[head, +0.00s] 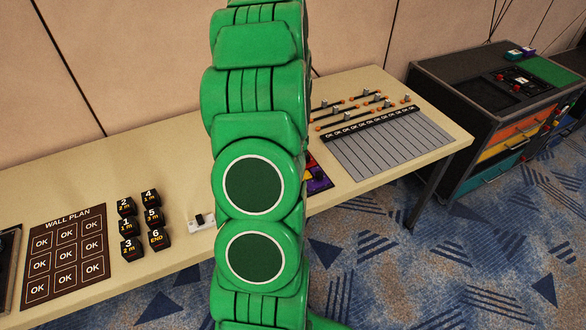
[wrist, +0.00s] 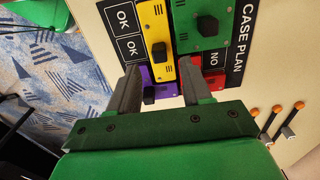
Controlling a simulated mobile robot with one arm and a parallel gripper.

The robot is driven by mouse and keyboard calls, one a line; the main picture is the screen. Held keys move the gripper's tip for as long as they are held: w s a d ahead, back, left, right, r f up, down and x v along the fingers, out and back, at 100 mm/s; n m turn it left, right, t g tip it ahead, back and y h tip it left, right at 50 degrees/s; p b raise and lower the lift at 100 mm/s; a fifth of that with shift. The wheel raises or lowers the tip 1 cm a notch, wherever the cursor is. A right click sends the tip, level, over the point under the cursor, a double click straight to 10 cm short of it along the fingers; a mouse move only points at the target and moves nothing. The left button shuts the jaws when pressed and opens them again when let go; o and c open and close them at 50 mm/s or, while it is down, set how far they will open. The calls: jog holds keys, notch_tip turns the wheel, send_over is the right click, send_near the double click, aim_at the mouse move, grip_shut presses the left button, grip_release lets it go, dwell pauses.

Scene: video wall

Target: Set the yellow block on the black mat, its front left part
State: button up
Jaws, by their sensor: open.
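The yellow block (wrist: 166,69) is a long flat piece with a black knob, seen in the wrist view. It lies among coloured blocks on the table. My gripper (wrist: 160,66) is open, its two fingers on either side of the yellow block's near end. I cannot tell whether they touch it. In the head view my green arm hides most of this spot. A dark panel (head: 518,84) with red pieces lies on the cart at the right; I cannot tell for sure that it is the black mat.
Close by in the wrist view are a green block (wrist: 190,40), a purple block (wrist: 170,90), a red block (wrist: 218,80) and the CASE PLAN board (wrist: 246,22). Sliders (head: 365,105) and a grey panel (head: 385,145) lie right. The drawer cart (head: 455,85) stands across a floor gap.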

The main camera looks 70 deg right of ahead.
notch_tip(320, 180, up, 6)
dwell(0.4)
